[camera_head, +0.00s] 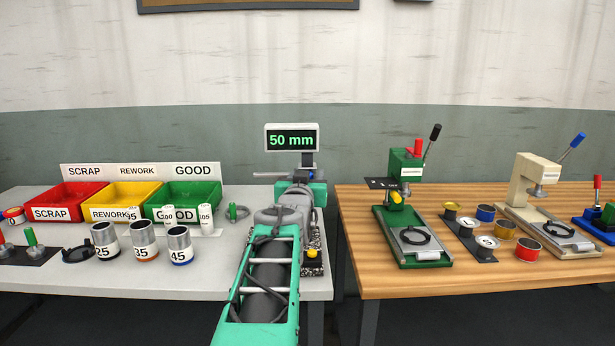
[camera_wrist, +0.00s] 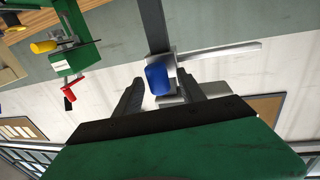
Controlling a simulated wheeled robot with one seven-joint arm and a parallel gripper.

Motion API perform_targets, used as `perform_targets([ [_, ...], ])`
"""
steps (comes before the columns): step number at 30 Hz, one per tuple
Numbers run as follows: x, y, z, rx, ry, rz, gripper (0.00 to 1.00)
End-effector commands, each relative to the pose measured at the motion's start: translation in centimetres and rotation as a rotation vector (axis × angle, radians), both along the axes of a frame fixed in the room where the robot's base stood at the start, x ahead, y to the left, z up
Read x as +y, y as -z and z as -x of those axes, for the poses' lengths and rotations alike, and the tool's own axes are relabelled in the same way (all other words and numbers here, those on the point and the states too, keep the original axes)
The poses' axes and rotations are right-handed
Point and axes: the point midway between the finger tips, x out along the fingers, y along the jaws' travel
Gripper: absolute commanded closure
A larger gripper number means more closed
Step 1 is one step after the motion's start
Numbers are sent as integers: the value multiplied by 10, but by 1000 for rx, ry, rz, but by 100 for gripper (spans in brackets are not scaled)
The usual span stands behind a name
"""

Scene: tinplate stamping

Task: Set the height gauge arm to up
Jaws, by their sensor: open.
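The height gauge stands behind my arm on the grey bench, with a "50 mm" display (camera_head: 292,140) on top and a speckled base (camera_head: 314,262) partly showing. In the wrist view its dark post (camera_wrist: 153,28) carries a grey carriage with a blue knob (camera_wrist: 157,80) and a pale bar (camera_wrist: 225,52). My gripper (camera_wrist: 160,77) is open, with one finger on each side of the blue knob. I cannot tell whether either finger touches it. In the head view my arm hides most of the gauge, including the height of its arm.
Red (camera_head: 70,205), yellow (camera_head: 121,196) and green (camera_head: 183,196) bins stand on the left bench, with several cylinders in front. A wooden bench (camera_head: 465,273) on the right holds a green press (camera_head: 404,170), a beige press (camera_head: 537,180) and several tins. A gap separates the benches.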

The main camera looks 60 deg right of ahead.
Motion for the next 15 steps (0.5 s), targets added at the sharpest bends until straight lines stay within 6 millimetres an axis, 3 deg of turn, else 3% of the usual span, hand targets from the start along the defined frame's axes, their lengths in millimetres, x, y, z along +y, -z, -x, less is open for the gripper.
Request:
perform_targets([
  [4,11,0,3,0,-1,1,53],
  [12,62,-1,19,-2,-2,3,53],
  [15,72,0,23,0,-1,1,53],
])
